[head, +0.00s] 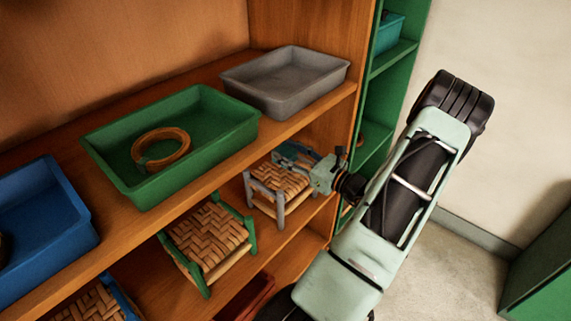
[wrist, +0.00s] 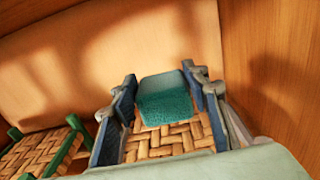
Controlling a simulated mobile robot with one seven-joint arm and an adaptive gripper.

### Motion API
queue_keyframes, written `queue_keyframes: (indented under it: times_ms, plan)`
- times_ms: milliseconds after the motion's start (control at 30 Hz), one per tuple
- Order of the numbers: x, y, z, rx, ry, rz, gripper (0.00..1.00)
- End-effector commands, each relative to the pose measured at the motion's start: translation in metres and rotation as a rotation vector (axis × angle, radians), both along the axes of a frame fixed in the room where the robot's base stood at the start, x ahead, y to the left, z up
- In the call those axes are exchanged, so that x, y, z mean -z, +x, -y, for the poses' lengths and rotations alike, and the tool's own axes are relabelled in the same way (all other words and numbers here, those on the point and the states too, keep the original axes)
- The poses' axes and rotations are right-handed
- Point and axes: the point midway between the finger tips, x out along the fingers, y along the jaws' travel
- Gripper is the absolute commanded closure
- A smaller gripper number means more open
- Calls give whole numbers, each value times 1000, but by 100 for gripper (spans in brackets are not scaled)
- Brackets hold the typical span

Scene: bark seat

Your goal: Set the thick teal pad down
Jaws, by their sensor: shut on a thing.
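The thick teal pad (wrist: 164,98) is a block with rounded edges, between the two fingers of my gripper (wrist: 160,100) in the wrist view. My gripper is shut on its sides. The woven seat of a grey-legged stool (wrist: 170,140) lies directly below the pad; whether the pad touches the seat cannot be told. In the head view my gripper (head: 294,156) is over the same grey stool (head: 283,178), under the upper shelf. The pad is hard to make out there.
A green-framed woven stool (head: 208,237) stands to the left; it also shows in the wrist view (wrist: 40,152). The upper shelf holds a grey tray (head: 285,105), a green tray (head: 105,165) with a brown ring (head: 160,149), and a blue tray (head: 45,222). A wooden side wall (wrist: 275,60) is close on the right.

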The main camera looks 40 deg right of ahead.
Motion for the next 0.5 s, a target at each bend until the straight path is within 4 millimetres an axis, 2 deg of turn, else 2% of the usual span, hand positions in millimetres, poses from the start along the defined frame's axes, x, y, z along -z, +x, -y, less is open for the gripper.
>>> queue_keyframes:
  times_ms: [167,300,500]
  plan:
    - [15,10,-2,-2,2,1,72]
    - [39,8,-1,1,1,0,72]
    - [40,8,-1,0,0,0,72]
